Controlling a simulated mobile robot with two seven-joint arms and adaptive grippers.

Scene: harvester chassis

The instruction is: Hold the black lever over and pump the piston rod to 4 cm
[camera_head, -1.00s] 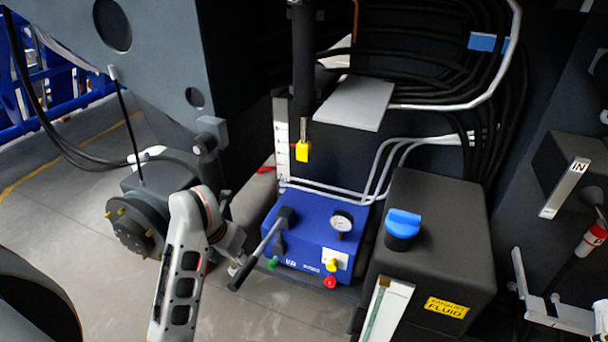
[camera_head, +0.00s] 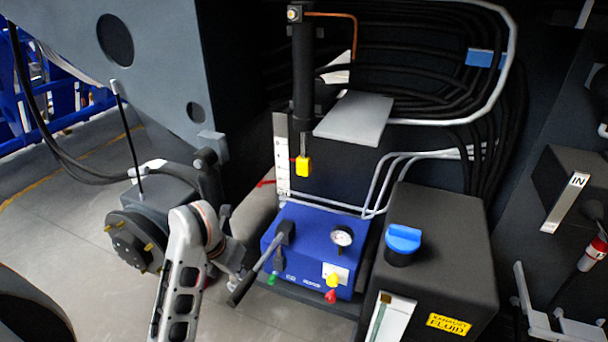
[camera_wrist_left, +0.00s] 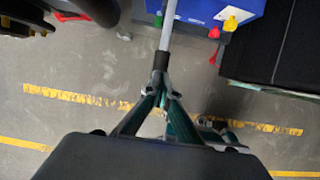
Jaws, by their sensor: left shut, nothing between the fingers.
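A blue pump box (camera_head: 312,250) sits low in the middle of the head view. A lever with a grey rod (camera_head: 263,261) and black grip (camera_head: 240,291) slants down-left from its front. My left gripper (camera_head: 238,279) is at the black grip; its fingertips are partly hidden in the head view. The piston rod (camera_head: 302,145) hangs from a black cylinder (camera_head: 303,70) and ends in a yellow block (camera_head: 303,167) beside a white scale (camera_head: 281,150).
The box carries a round gauge (camera_head: 342,236), a yellow knob (camera_head: 333,281), a red knob (camera_head: 330,297) and a green knob (camera_head: 271,279). A black tank (camera_head: 440,235) with a blue cap (camera_head: 403,239) stands close on the right. A wheel hub (camera_head: 130,243) stands left of my arm.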

